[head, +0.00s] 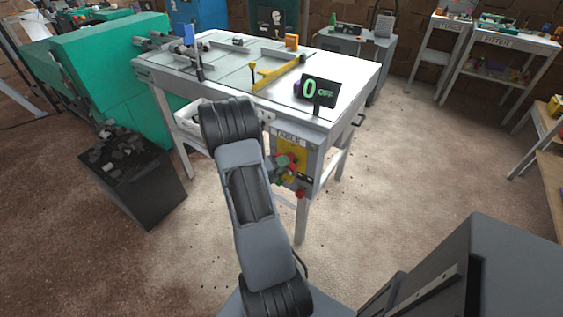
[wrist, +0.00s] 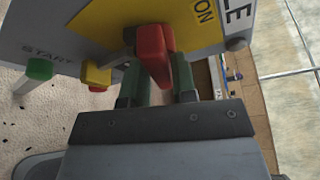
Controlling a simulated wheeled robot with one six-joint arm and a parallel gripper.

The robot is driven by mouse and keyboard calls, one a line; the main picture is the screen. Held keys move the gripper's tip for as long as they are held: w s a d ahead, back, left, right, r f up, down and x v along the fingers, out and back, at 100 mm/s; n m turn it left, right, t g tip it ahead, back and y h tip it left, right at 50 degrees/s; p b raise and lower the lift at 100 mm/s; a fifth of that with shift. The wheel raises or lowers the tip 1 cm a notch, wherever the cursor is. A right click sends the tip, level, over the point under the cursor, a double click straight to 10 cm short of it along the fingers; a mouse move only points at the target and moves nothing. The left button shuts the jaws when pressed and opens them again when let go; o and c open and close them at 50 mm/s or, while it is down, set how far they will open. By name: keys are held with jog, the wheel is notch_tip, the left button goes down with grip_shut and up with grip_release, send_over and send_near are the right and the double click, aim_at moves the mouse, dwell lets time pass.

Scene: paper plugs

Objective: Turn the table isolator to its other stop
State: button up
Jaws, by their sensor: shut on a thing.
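The red isolator handle (wrist: 153,48) sits on a yellow plate (wrist: 120,22) on the table's grey control box. In the wrist view, the two green fingers of my gripper (wrist: 158,78) stand on either side of the handle, shut on it. The word ON shows on the plate to the right of the handle. In the head view, the handle (head: 284,160) is small beside my gripper (head: 276,168) and partly hidden.
A green START button (wrist: 38,69) and a yellow button (wrist: 97,76) stick out beside the handle. A red knob (head: 300,194) sits low on the box. The white table (head: 345,75) stands behind. A dark bin (head: 140,185) is at the left.

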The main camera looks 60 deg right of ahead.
jog(key=shift+s+r+m+t+y+b, duration=0.1)
jog(key=shift+m+t+y+b, duration=0.2)
jog(key=shift+m+t+b, duration=1)
jog(key=shift+s+f+m+t+y+b, duration=0.15)
jog(key=shift+m+t+y+b, duration=0.3)
jog(key=shift+m+b, duration=1.4)
jog(key=shift+s+r+m+t+y+b, duration=0.1)
jog(key=shift+r+m+t+y+b, duration=0.05)
jog(key=shift+m+t+b, duration=1.35)
jog(key=shift+r+m+g, duration=0.1)
jog(key=shift+m+g, duration=0.25)
jog(key=o, duration=0.8)
jog(key=v, duration=1.4)
